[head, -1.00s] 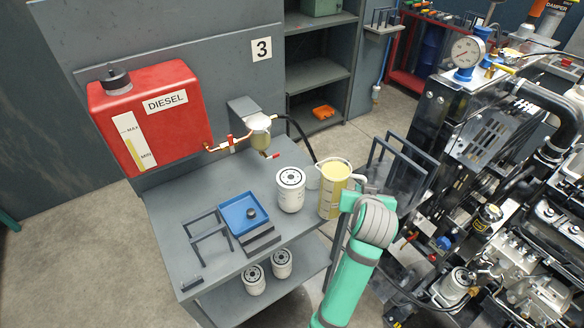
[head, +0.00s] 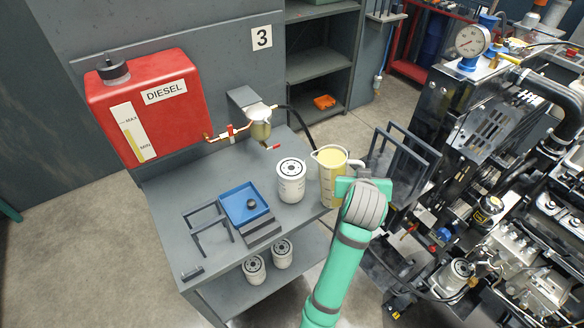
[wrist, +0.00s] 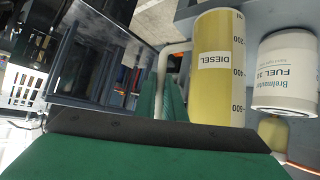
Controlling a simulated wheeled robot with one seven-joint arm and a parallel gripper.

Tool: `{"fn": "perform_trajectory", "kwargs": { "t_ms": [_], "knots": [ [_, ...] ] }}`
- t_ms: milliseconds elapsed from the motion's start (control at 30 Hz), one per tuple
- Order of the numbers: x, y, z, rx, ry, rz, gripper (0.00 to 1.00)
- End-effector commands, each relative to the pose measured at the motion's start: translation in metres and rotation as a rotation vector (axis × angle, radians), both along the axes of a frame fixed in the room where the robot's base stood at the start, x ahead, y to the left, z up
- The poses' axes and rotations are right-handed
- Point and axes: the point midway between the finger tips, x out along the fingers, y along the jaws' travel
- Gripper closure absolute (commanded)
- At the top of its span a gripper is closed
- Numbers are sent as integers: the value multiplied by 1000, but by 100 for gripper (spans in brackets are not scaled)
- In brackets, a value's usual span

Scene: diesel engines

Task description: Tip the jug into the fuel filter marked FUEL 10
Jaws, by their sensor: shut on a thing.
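The clear jug (head: 333,183) of yellow diesel looks upright at the bench's right edge; I cannot tell whether its base touches the bench. My gripper (head: 360,188) is shut on the jug's handle, at its right side. In the wrist view the jug (wrist: 217,75) shows a DIESEL label and a scale, with its pale handle (wrist: 160,75) by the green fingers. A white filter (head: 291,184) stands just left of the jug. In the wrist view this filter (wrist: 285,75) reads FUEL and a number that looks like 32. I cannot read a FUEL 10 mark anywhere.
A blue tray (head: 235,209) and dark stands sit on the bench (head: 170,225). Two white filters (head: 255,269) stand on its lower shelf. A red diesel tank (head: 180,125) hangs behind. The engine (head: 520,200) on the right carries a white filter (head: 457,272) low down.

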Motion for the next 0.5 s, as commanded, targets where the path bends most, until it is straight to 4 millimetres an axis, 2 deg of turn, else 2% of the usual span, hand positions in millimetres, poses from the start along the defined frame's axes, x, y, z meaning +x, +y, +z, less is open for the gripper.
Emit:
{"fn": "perform_trajectory", "kwargs": {
  "t_ms": [500],
  "knots": [
    [1,2,8,-55,3,0,100]
  ]
}}
